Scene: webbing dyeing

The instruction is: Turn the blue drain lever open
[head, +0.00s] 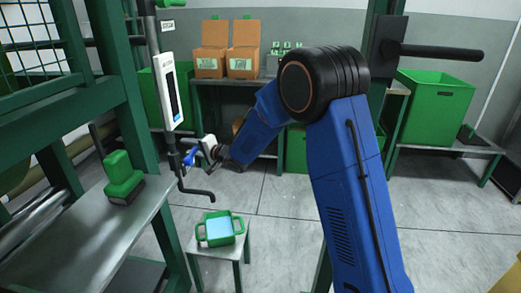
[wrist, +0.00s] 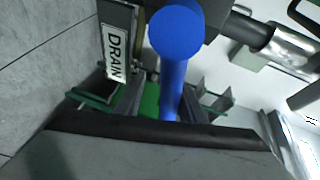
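The blue drain lever (head: 189,157) sits on the dark vertical pipe (head: 173,150), above a bent spout. In the wrist view the blue lever (wrist: 174,75) shows as a round knob on a straight stem, beside a white DRAIN label (wrist: 117,54). My gripper (head: 201,152) reaches in from the right, right at the lever. In the wrist view the dark fingers of my gripper (wrist: 161,103) stand on both sides of the stem, with a gap visible on its left, so it looks open. Contact on the right side is unclear.
A green tub (head: 240,227) with pale blue contents stands on a small stool under the spout. A green-handled tool (head: 122,178) sits on the metal table (head: 85,245) at left. A white panel (head: 168,90) hangs above the lever. Floor right of the stool is clear.

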